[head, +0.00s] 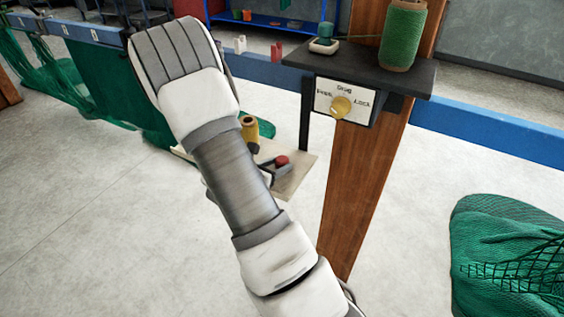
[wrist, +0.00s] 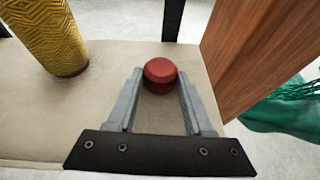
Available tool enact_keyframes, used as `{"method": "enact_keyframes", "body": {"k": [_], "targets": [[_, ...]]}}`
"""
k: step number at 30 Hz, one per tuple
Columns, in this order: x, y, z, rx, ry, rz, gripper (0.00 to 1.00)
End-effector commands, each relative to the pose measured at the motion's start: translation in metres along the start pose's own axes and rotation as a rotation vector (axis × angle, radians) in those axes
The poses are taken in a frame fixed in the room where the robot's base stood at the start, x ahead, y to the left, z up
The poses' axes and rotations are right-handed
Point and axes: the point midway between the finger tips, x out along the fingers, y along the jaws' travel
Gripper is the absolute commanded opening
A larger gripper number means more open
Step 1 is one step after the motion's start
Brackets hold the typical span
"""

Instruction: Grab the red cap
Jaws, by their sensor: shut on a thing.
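The red cap (wrist: 160,72) is a small round piece with a flat top. In the wrist view it sits between the fingertips of my gripper (wrist: 160,78), which is shut on it. In the head view the red cap (head: 282,160) shows just beyond my arm, over a pale board, with part of my gripper (head: 276,167) beside it. My arm hides much of the gripper there. Whether the cap's underside touches the board cannot be told.
A yellow patterned cylinder (wrist: 46,35) stands on the pale board (wrist: 100,60), left of the cap. Green netting (head: 505,255) lies at right.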

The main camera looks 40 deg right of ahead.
Motion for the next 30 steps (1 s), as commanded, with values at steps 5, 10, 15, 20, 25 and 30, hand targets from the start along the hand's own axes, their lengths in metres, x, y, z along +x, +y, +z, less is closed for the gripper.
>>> {"method": "enact_keyframes", "body": {"k": [5,10,15,20,25,30], "targets": [[0.0,0.0,0.0,0.0,0.0,0.0,0.0],[0.0,0.0,0.0,0.0,0.0,0.0,0.0],[-0.002,0.0,0.004,0.0,-0.001,0.0,0.0],[-0.007,0.0,0.017,0.001,-0.001,0.001,0.0],[-0.017,0.001,0.041,0.002,-0.001,0.001,0.0],[-0.031,-0.031,0.053,0.0,0.0,-0.002,0.0]]}}
